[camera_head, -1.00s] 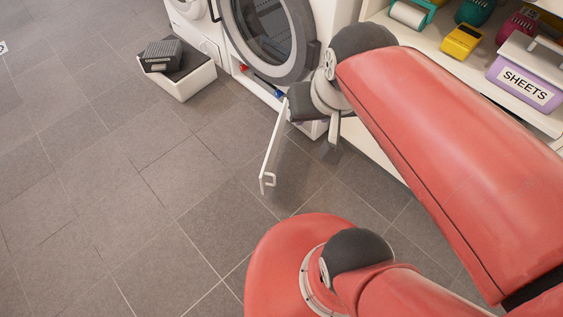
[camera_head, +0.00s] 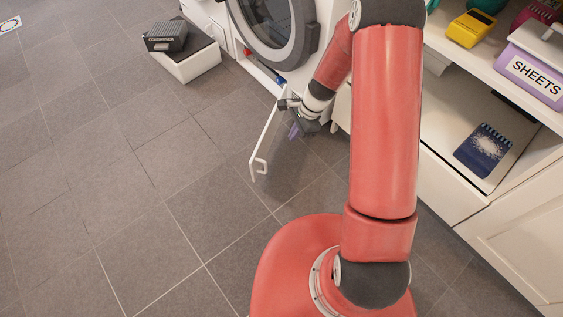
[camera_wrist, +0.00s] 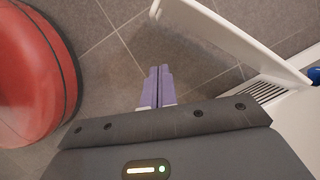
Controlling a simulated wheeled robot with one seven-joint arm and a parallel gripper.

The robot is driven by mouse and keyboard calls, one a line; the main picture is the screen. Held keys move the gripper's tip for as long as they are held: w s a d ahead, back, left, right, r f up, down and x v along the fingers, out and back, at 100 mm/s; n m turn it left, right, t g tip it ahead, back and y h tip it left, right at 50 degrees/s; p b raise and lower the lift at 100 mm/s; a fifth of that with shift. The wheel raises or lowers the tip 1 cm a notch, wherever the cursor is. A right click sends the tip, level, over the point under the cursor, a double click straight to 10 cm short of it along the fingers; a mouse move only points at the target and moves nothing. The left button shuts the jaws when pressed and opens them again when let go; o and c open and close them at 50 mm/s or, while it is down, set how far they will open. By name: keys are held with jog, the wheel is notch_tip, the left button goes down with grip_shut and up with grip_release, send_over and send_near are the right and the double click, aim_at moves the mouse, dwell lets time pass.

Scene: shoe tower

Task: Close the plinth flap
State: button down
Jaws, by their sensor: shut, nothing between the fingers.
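The plinth flap (camera_head: 266,143) is a white panel standing open at the foot of the white machine, sticking out over the floor, with a small handle (camera_head: 259,166) at its free end. In the wrist view the flap (camera_wrist: 225,38) runs across the upper right. My gripper (camera_head: 294,131) is low beside the flap, on its right-hand side near the hinged end. In the wrist view my gripper's purple fingers (camera_wrist: 158,72) are together and empty, apart from the flap. The opening behind the flap is partly hidden by my arm.
The machine has a round glass door (camera_head: 272,22) above the plinth, with a blue knob (camera_head: 279,80) low down. A white box with a dark condenser block (camera_head: 166,36) sits on the floor at left. A shelf unit (camera_head: 455,172) stands at right.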

jog(key=a+f+b, duration=0.1)
jog(key=a+f, duration=0.2)
jog(key=f, duration=0.3)
jog(key=s+a+f+m, duration=0.1)
jog(key=a+f, duration=0.3)
jog(key=f, duration=0.3)
jog(key=shift+s+f+b, duration=0.2)
jog(key=shift+s+b, duration=0.1)
jog(key=shift+b, duration=0.1)
jog(key=shift+a, duration=0.15)
